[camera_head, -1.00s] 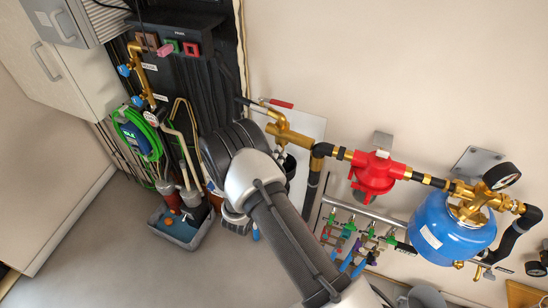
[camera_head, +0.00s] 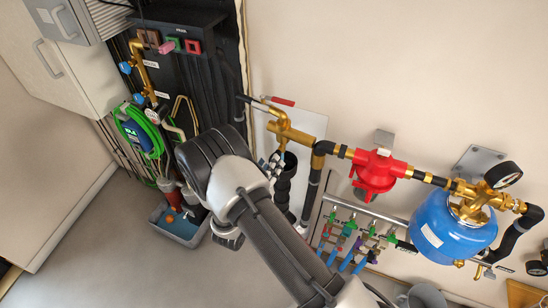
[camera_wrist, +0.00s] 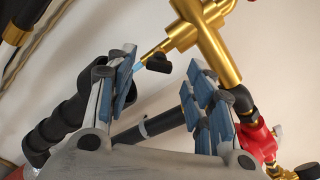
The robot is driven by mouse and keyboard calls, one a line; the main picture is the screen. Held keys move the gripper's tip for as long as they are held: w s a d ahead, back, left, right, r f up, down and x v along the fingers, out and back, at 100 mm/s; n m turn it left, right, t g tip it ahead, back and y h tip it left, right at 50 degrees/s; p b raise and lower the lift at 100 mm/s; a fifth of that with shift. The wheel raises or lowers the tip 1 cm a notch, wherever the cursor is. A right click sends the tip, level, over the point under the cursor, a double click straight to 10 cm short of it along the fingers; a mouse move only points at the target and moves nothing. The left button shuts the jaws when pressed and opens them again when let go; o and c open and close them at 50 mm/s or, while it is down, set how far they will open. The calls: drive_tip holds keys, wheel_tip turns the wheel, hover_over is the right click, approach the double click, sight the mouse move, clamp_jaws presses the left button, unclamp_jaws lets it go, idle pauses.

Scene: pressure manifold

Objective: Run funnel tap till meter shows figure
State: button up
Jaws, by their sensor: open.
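A brass tap body (camera_head: 290,127) juts from the wall, with a red lever (camera_head: 281,101) and a grey lever (camera_head: 252,103). A black funnel-like drain pipe (camera_head: 286,178) stands below it. In the wrist view, the brass body (camera_wrist: 215,45) is above and between my open jaws (camera_wrist: 163,75), with a thin stem and a small black part. The drain pipe (camera_wrist: 68,120) passes behind the left jaw. My gripper holds nothing; whether it touches anything is unclear. A blue unit with a small display (camera_head: 138,135) hangs at left; its figure is unreadable.
A small manifold with green handles (camera_head: 360,229) is below. A grey tub (camera_head: 178,232) is on the floor at left. Open floor lies in front.

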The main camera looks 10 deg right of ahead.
drive_tip(key=v, duration=0.6)
drive_tip(key=shift+s+a, duration=0.25)
drive_tip(key=shift+s, duration=0.05)
drive_tip(key=s+d+r+m+g+h, duration=0.2)
drive_tip(key=s+d+r+m+g, duration=0.1)
drive_tip(key=d+r+m+g, duration=0.3)
drive_tip(key=s+d+r+m+g+h, duration=0.2)
drive_tip(key=s+d+r+m+g, duration=0.2)
drive_tip(key=d+r+m, duration=0.35)
drive_tip(key=s+d+r+m+g+y+b, duration=0.1)
drive_tip(key=s+d+r+m+g+y, duration=0.15)
drive_tip(key=s+m, duration=0.25)
drive_tip(key=s+d+r+m+g+y, duration=0.1)
drive_tip(key=s+r+m+g+y, duration=0.15)
drive_tip(key=s+m, duration=0.3)
drive_tip(key=s+a+r+m+t+y+b, duration=0.1)
drive_tip(key=s+a+r+m+t+y, duration=0.4)
drive_tip(key=s+a+m+y, duration=0.4)
drive_tip(key=a+m, duration=0.1)
drive_tip(key=m, duration=0.2)
drive_tip(key=shift+s+r+m+y, duration=0.3)
drive_tip(key=shift+s+m, duration=0.1)
drive_tip(key=shift+a, duration=0.1)
